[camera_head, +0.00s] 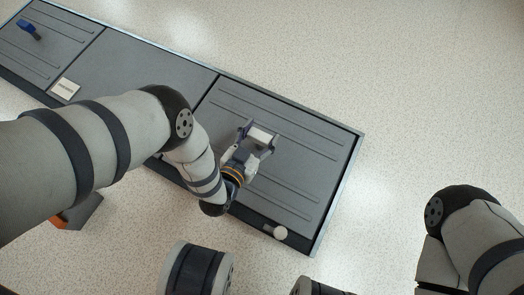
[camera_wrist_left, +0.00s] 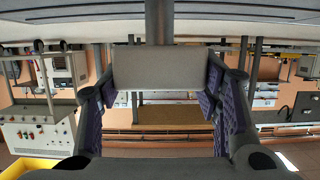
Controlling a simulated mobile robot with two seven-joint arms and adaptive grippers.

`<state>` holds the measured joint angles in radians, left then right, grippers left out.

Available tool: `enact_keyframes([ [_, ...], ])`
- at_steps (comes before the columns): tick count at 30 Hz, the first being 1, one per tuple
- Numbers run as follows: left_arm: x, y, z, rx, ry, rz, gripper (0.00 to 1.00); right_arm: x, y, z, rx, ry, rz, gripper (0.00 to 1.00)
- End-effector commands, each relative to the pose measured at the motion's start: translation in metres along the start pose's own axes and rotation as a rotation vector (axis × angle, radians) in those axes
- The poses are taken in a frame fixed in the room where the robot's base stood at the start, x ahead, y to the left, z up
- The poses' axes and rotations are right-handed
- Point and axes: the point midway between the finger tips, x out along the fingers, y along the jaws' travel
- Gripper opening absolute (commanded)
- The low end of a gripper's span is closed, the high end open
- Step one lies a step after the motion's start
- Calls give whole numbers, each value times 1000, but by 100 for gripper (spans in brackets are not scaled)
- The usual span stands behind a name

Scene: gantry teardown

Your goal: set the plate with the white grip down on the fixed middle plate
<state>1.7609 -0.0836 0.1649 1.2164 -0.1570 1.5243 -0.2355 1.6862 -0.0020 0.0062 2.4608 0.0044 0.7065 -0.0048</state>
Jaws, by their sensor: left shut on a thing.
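The plate with the white grip (camera_head: 310,150) is a dark grey ribbed panel at the right end of the long bench. Its white grip (camera_head: 262,136) stands near its middle. My left gripper (camera_head: 258,140) is shut on this grip; in the left wrist view the pale grip block (camera_wrist_left: 157,68) sits between the purple finger pads. The ribbed plate face (camera_wrist_left: 80,15) runs along the top of that view. The fixed middle plate (camera_head: 150,62) is smooth and dark grey, left of the ribbed plate. My left arm hides part of it. I cannot tell whether the held plate is raised.
Another ribbed plate (camera_head: 50,35) with a blue grip (camera_head: 27,27) lies at the far left. A small white label (camera_head: 65,89) is near the front edge there. Speckled floor (camera_head: 430,90) surrounds the bench.

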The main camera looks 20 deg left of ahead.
Motion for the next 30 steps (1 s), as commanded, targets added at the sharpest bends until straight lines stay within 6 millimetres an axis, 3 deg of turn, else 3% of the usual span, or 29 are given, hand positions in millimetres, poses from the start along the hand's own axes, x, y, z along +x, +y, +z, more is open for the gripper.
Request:
enact_keyframes([
  [21, -16, 0, -58, 1, 11, -1, 2, -26, 0, 31, 0, 39, 0, 47],
  [30, -16, 0, -57, 0, 8, 0, 2, -26, 0, 31, 0, 39, 0, 47],
])
